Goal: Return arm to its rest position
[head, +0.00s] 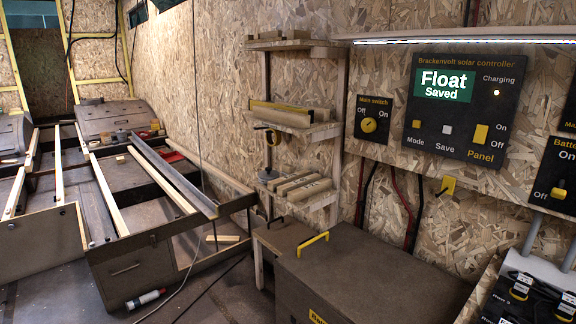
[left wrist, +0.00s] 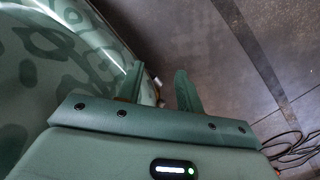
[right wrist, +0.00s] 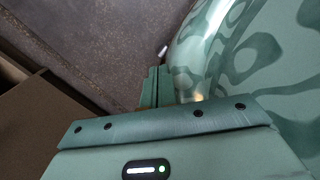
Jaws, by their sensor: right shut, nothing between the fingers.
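Neither of my arms shows in the head view. In the left wrist view my left gripper (left wrist: 159,77) points down over the dark floor, beside my green patterned body. Its two fingers are apart with nothing between them. In the right wrist view my right gripper (right wrist: 157,72) hangs over the floor, also beside my body. Its fingers are together and hold nothing. In the head view the solar controller (head: 461,108) on the wall has a green display (head: 443,85) reading "Float Saved", and its Charging light is lit.
A brown box (head: 370,270) with a yellow handle (head: 313,243) stands below the controller. A main switch (head: 370,120) and wooden shelves (head: 297,133) are left of it. A timber-topped frame (head: 130,265) fills the left. A brown box edge (right wrist: 40,115) is near my right gripper; cables (left wrist: 292,148) lie near my left.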

